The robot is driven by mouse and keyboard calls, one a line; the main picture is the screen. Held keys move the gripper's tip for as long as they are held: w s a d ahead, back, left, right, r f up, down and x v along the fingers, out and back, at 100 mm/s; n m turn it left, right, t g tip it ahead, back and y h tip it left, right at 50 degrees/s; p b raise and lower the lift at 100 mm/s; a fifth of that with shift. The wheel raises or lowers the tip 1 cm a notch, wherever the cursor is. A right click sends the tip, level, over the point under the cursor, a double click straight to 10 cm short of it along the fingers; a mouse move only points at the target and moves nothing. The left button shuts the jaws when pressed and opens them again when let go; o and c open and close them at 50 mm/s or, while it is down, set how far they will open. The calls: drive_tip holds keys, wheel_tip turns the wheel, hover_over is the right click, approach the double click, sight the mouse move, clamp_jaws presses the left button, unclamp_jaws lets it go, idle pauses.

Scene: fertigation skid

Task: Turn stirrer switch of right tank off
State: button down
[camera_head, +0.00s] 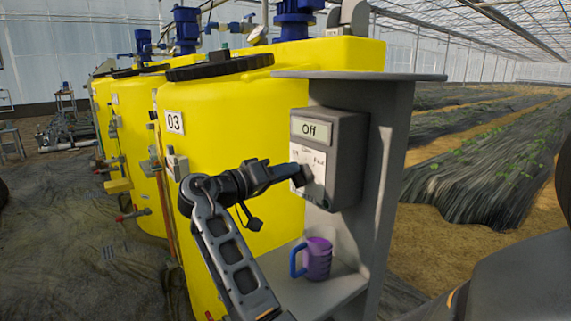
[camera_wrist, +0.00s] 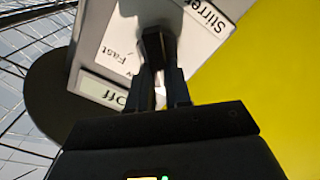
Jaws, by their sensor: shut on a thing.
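The grey stirrer switch box (camera_head: 340,150) is on the grey stand in front of the yellow tank marked 03 (camera_head: 235,140). Its display (camera_head: 311,130) reads "Off". Below it is a white label plate (camera_head: 318,165); in the wrist view, "Fast" and part of "Stirrer" are legible on the plate (camera_wrist: 125,40). My gripper (camera_head: 297,176) is at the plate from the left. In the wrist view, my gripper (camera_wrist: 162,75) is shut on the dark switch knob (camera_wrist: 153,42). The fingers partly hide the knob, and I cannot tell which mark it points to.
A purple mug (camera_head: 317,258) with a blue handle stands on the stand's lower shelf (camera_head: 335,285), below the box. The stand's round top (camera_head: 400,76) overhangs the box. More yellow tanks (camera_head: 140,120) stand to the left; crop rows (camera_head: 490,150) lie to the right.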

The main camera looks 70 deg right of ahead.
drive_tip(key=shift+w+n, duration=0.1)
drive_tip(key=shift+n, duration=0.2)
drive_tip(key=c, duration=1.1)
unclamp_jaws()
drive_tip(key=shift+o, duration=0.2)
drive_tip(key=v, duration=0.7)
drive_tip(key=shift+w+a, duration=0.2)
drive_tip(key=shift+a, duration=0.15)
